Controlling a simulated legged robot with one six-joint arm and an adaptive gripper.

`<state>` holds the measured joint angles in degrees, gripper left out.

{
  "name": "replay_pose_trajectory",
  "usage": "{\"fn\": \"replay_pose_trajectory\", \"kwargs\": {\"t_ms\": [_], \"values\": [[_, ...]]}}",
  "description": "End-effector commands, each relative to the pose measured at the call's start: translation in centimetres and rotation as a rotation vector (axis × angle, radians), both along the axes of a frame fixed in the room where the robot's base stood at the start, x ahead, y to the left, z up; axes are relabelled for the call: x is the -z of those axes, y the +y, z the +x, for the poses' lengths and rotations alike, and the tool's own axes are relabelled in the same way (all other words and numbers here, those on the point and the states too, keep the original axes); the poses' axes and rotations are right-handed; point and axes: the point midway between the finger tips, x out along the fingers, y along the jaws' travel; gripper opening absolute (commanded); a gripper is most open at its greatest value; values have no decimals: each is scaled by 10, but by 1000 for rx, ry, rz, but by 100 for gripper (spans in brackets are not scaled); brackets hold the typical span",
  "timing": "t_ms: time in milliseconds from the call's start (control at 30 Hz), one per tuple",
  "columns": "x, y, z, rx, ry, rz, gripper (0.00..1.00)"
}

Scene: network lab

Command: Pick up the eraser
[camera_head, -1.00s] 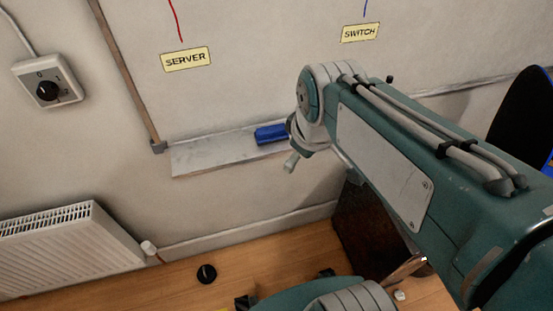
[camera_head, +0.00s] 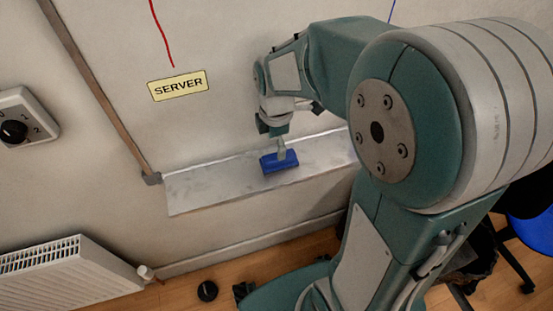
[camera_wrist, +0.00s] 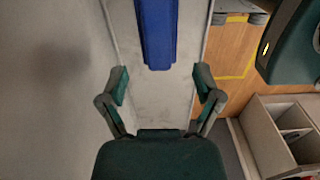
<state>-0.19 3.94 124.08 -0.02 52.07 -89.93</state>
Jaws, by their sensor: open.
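The blue eraser (camera_head: 279,162) lies on the whiteboard's grey tray (camera_head: 215,185). In the wrist view the eraser (camera_wrist: 157,32) lies lengthwise ahead of the fingers, its near end just beyond the fingertips, and its far end is cut off by the frame's top. My gripper (camera_wrist: 162,84) is open and empty, with one finger on each side of the tray's width. In the head view my gripper (camera_head: 280,143) is right at the eraser, and a fingertip overlaps the eraser's top edge. I cannot tell there whether they touch.
The whiteboard (camera_head: 225,60) with its SERVER label rises behind the tray (camera_wrist: 155,98). A radiator (camera_head: 65,275) and a rotary switch (camera_head: 20,125) are at the left. In the wrist view an open shelf unit (camera_wrist: 280,135) stands at the lower right. The tray's left part is clear.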

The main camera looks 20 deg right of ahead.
Motion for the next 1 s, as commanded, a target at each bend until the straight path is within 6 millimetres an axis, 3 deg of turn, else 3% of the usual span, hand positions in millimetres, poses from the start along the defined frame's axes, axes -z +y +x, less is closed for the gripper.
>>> {"fn": "replay_pose_trajectory", "kwargs": {"t_ms": [400, 667, 700, 867, 1000], "values": [[51, 3, 2, 2, 2, 0, 83], [54, 3, 2, 2, -2, 0, 83], [54, 3, 2, 2, -2, 0, 74], [54, 3, 2, 2, -2, 0, 3], [55, 2, 2, 2, -1, 1, 0]]}}
